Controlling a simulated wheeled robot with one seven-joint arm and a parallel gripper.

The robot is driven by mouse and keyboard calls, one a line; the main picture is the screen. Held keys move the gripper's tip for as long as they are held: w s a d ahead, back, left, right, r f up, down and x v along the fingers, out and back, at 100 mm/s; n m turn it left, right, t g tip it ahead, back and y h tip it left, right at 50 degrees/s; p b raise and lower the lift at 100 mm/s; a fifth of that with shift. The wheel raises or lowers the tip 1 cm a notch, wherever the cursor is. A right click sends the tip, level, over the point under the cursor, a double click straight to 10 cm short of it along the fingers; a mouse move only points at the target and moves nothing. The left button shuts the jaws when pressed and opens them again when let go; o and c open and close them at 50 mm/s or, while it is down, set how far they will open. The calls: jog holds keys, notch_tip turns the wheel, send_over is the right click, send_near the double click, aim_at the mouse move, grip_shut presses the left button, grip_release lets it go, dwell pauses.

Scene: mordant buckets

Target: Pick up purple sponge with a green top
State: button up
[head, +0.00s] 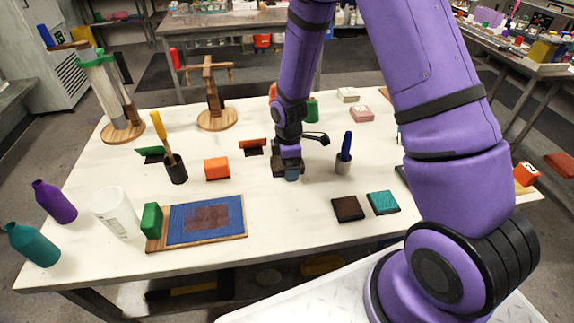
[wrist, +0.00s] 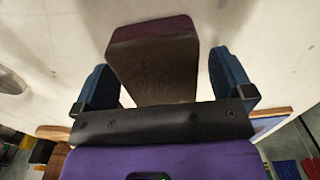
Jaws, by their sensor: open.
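My gripper (head: 288,172) is above the middle of the white table, pointing down. In the wrist view its two blue fingers stand apart, open. Between them is a block (wrist: 153,75) with a dark purple far part and a larger brownish-olive face. Its colours look like the purple sponge with a green top, but the dull light leaves this unsure. Gaps show between the block and both fingers, so neither appears to touch it. I cannot tell its distance from the fingertips. In the head view the block is not clearly visible, probably hidden by the gripper.
On the white table (head: 290,228), an orange block (head: 217,168) and a dark pot (head: 176,170) stand left. A cup with a blue handle (head: 344,155) is close on the right. Brown (head: 348,208) and teal (head: 383,202) squares lie front right. A blue-topped board (head: 232,222) lies front left.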

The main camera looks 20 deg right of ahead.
jog(key=c, duration=1.1)
jog(key=shift+o, duration=0.2)
jog(key=shift+r, duration=0.1)
